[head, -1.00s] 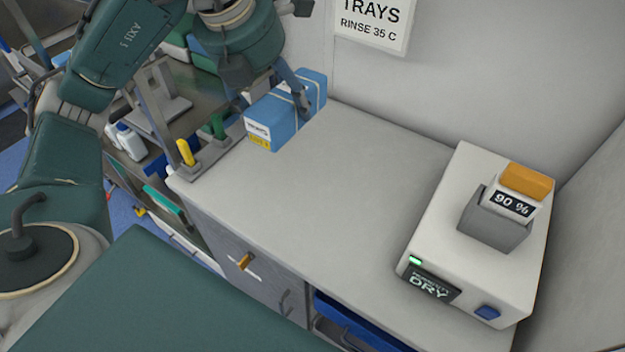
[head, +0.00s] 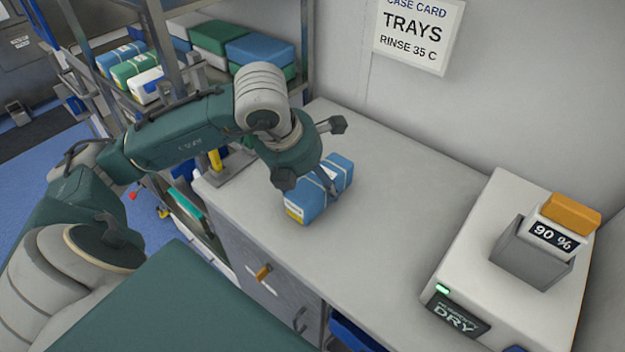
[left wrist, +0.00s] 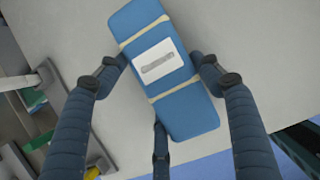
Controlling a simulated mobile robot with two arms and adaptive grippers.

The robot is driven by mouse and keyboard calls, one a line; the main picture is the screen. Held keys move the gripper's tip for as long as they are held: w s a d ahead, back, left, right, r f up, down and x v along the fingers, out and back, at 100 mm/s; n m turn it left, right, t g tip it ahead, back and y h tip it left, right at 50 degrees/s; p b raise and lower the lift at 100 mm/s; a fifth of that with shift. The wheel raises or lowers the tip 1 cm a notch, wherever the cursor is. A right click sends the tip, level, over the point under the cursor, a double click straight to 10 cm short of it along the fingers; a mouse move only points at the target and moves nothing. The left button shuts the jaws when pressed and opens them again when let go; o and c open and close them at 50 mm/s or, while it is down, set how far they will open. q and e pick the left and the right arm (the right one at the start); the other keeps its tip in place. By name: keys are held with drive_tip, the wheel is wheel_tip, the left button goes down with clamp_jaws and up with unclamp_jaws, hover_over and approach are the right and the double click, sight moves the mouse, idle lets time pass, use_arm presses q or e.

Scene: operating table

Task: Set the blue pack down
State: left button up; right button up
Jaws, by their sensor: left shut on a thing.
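The blue pack (head: 312,203) is a wrapped block with pale bands and a white and yellow label on its end. It is at the left part of the grey counter top (head: 395,200), low over it or touching it; I cannot tell which. My left gripper (head: 328,180) is above the pack and shut on it. In the left wrist view the fingers (left wrist: 165,85) close on both long sides of the blue pack (left wrist: 182,108), with its white label facing the camera. My right gripper is not in view.
A white device (head: 500,240) reading DRY stands at the right, with a grey holder (head: 530,262) on top. A rack with yellow-handled tools (head: 216,160) is at the counter's left end. Shelves with several packs (head: 225,38) stand behind. The counter's middle is clear.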

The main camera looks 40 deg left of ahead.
use_arm(q)
drive_tip(key=shift+f, duration=0.15)
drive_tip(key=o, duration=1.4)
drive_tip(key=shift+c, duration=0.2)
drive_tip(key=shift+r, duration=0.35)
drive_tip(key=v, duration=1.1)
drive_tip(key=shift+s+r, duration=0.15)
drive_tip(key=shift+r, duration=0.2)
drive_tip(key=shift+r+p, duration=0.1)
drive_tip(key=shift+p, duration=0.2)
